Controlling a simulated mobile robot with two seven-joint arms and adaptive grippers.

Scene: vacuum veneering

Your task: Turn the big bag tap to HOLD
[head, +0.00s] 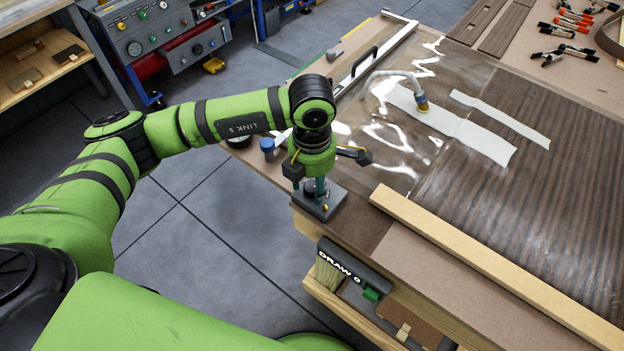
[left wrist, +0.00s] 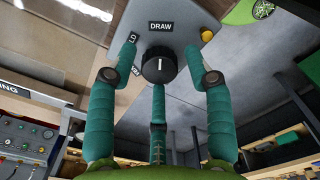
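The tap is a round black knob (left wrist: 159,65) on a grey plate (left wrist: 178,15) in the left wrist view. Its white pointer line is upright in that picture, in line with the DRAW label above it. Other labels to its left are partly hidden by a finger. My left gripper (left wrist: 160,70) has its teal fingers spread around the knob, with visible gaps at the sides; contact by the lower finger cannot be told. In the head view my left gripper (head: 318,186) points down over the grey plate (head: 328,212) at the table corner. My right gripper is not in view.
A clear bag (head: 390,160) with a hose fitting (head: 422,104) and white strips covers dark veneer on the table. A wooden bar (head: 480,255) lies along the near side. A blue-capped item (head: 267,146) stands behind the gripper.

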